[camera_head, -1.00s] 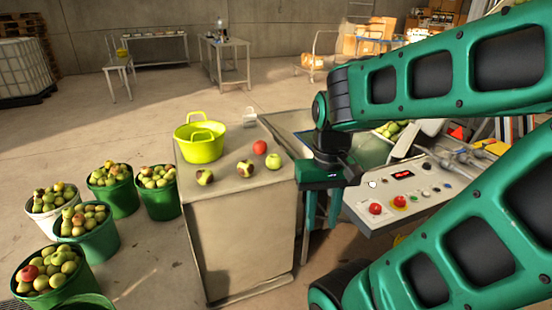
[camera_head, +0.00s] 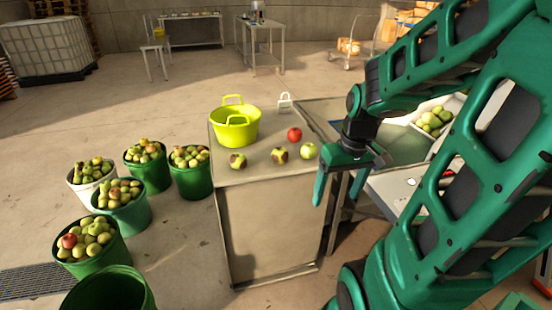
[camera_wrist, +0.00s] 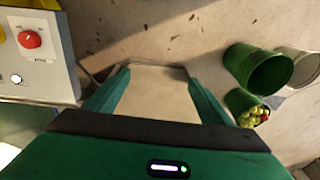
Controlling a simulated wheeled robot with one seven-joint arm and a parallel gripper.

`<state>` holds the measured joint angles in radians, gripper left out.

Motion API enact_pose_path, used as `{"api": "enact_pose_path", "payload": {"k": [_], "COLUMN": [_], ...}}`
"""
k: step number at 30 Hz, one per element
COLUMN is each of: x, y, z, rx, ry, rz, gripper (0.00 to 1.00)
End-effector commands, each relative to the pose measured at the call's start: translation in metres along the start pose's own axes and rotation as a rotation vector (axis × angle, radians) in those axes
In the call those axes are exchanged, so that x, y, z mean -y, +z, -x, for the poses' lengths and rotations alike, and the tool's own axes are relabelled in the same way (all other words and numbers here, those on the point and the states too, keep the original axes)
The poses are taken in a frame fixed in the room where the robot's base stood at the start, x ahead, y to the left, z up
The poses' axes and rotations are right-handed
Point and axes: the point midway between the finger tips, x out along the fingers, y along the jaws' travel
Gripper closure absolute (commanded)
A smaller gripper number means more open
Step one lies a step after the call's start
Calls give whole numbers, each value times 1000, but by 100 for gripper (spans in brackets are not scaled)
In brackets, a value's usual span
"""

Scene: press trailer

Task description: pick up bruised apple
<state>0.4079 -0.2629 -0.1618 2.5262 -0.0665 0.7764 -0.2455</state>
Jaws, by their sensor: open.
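Two apples with brown patches lie on the grey worktop in the head view: one on the left (camera_head: 238,160), one in the middle (camera_head: 279,155). A red apple (camera_head: 294,134) and a plain green apple (camera_head: 308,151) lie to their right. I cannot tell for certain which is the bruised apple of the task; both patched ones look bruised. My gripper (camera_head: 329,193) is open and empty, pointing down past the worktop's right edge, apart from the apples. In the wrist view its spread fingers (camera_wrist: 156,80) frame a bare pale surface, with no apple between them.
A yellow-green basket (camera_head: 235,127) stands on the worktop (camera_head: 235,178), behind the patched apples. Several buckets of apples stand on the floor at left, with an apparently empty green bucket (camera_head: 110,290) in front. A control panel with a red button (camera_wrist: 30,40) lies beside my gripper.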

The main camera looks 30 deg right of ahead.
Motion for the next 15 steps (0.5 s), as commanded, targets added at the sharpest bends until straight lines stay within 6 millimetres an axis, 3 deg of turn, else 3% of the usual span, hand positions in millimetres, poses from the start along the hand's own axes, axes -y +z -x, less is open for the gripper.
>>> {"api": "enact_pose_path", "payload": {"k": [9,15], "x": [19,30], "y": [-98,-156], "z": [-71,-101], "rx": [-197,-400], "ry": [-189,-320], "rz": [255,325], "gripper": [25,25]}}
